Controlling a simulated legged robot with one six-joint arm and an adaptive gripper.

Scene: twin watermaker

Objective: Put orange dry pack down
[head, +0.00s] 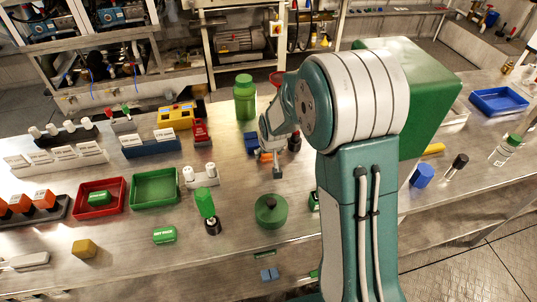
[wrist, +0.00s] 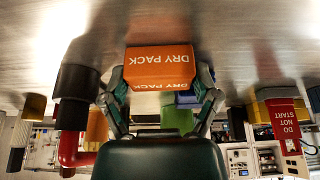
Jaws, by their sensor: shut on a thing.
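The orange dry pack (wrist: 160,68) sits between the two fingers of my gripper (wrist: 160,82) in the wrist view, with its "DRY PACK" lettering upside down. My gripper is shut on it. In the head view a small orange part of the pack (head: 265,156) shows beside my gripper, low over the middle of the metal bench (head: 235,185). An orange reflection shows on the bench surface by the pack. I cannot tell whether the pack touches the bench.
A blue block (head: 251,143) and a dark cylinder (head: 295,142) stand close to my gripper. A green jar (head: 245,97) stands behind, and a round dark green pot (head: 271,211) in front. Red (head: 100,211) and green (head: 155,202) trays lie left. Some bench left of my gripper is clear.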

